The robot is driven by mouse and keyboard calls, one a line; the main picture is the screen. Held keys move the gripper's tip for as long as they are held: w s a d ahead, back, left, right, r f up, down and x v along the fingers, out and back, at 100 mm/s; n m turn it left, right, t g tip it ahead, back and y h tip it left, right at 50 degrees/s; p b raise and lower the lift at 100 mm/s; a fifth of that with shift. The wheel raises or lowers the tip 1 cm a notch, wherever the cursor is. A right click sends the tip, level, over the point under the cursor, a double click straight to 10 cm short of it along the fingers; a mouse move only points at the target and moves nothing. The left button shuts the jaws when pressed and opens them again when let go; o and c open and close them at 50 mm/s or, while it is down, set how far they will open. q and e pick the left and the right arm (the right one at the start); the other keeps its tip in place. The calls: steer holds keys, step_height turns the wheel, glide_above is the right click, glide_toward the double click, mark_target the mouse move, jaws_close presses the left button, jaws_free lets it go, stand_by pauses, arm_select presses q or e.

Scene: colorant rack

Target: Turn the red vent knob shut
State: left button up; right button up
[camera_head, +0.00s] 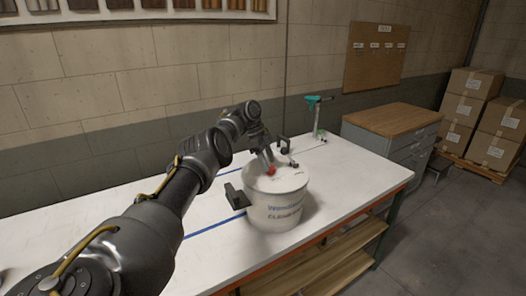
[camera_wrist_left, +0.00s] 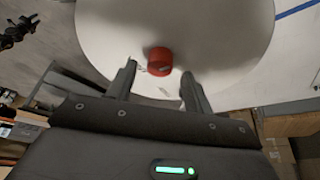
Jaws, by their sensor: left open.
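The red vent knob (camera_head: 271,171) sits on the lid of a white bucket (camera_head: 275,212) on the workbench. In the left wrist view the knob (camera_wrist_left: 160,61) is a short red cylinder on the round white lid (camera_wrist_left: 205,25). My left gripper (camera_wrist_left: 158,82) is open, its two fingers spread to either side of the knob's near side. The fingertips appear just short of the knob or level with its near edge; contact does not show. In the head view the left gripper (camera_head: 266,160) is over the lid, beside the knob.
A dark bracket (camera_head: 236,196) stands against the bucket's left side. A dark clamp-like part (camera_head: 283,145) and a teal-handled tool on a stand (camera_head: 318,115) are behind it. The white bench (camera_head: 350,175) is clear to the right, beside a wooden-topped cabinet (camera_head: 392,117).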

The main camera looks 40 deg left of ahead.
arm_select(q)
steer(key=b+v, duration=0.1)
steer(key=v, duration=0.2)
steer(key=shift+a+r, duration=0.1)
steer(key=shift+r, duration=0.15)
steer(key=shift+p+v, duration=0.5)
steer(key=shift+v, duration=2.15)
